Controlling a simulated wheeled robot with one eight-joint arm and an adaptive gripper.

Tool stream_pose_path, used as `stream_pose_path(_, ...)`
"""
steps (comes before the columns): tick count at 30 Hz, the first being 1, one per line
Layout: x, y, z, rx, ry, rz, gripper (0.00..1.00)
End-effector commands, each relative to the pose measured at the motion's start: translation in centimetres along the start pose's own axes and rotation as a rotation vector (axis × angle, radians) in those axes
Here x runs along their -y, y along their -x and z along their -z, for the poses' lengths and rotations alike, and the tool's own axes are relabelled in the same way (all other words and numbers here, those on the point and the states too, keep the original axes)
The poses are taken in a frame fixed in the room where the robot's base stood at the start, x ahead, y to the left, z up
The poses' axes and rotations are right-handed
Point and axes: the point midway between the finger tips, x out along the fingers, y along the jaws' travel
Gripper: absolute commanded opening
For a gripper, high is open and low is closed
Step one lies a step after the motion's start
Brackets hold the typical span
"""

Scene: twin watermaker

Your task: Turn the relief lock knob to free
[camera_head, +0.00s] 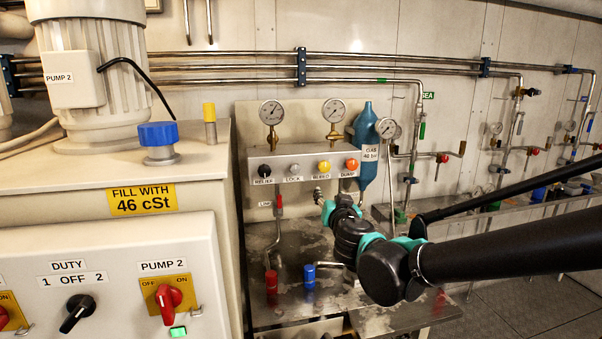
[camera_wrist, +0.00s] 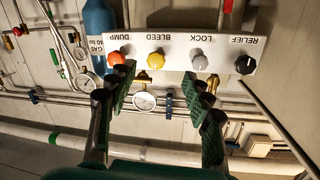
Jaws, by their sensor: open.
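The grey LOCK knob (camera_head: 294,169) sits on the white panel between the black RELIEF knob (camera_head: 264,171) and the yellow BLEED knob (camera_head: 324,167). In the wrist view, the panel appears upside down, with the LOCK knob (camera_wrist: 199,63) just beyond the right fingertip and the RELIEF knob (camera_wrist: 245,64) farther right. My gripper (camera_head: 322,198) is below the panel's right half, apart from the LOCK knob. In the wrist view, my gripper (camera_wrist: 160,82) is open and empty, its fingers spread either side of the BLEED knob. I cannot read the LOCK knob's pointer position.
The orange DUMP knob (camera_head: 352,164) is at the panel's right end. Two gauges (camera_head: 272,112) stand above the panel, and a blue gas bottle (camera_head: 366,150) is beside it. A red-handled lever (camera_head: 278,205) hangs below its left end. A metal bench lies underneath.

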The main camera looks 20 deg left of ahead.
Motion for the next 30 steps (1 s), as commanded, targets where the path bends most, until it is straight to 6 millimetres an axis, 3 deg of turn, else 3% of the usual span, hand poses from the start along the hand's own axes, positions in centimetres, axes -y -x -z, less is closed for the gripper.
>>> stream_pose_path(1, 2.7, 0.1, 0.2, -0.010, -0.009, 0.057, 0.51)
stream_pose_path(3, 5.2, 0.3, 0.4, -0.021, -0.022, 0.111, 0.51)
stream_pose_path(6, 7.0, 0.5, 0.6, -0.027, -0.033, 0.154, 0.51)
stream_pose_path(14, 7.8, -1.4, 0.7, -0.029, -0.037, 0.163, 0.51)
stream_pose_path(30, 9.2, -11.1, 1.0, -0.029, -0.037, 0.161, 0.51)
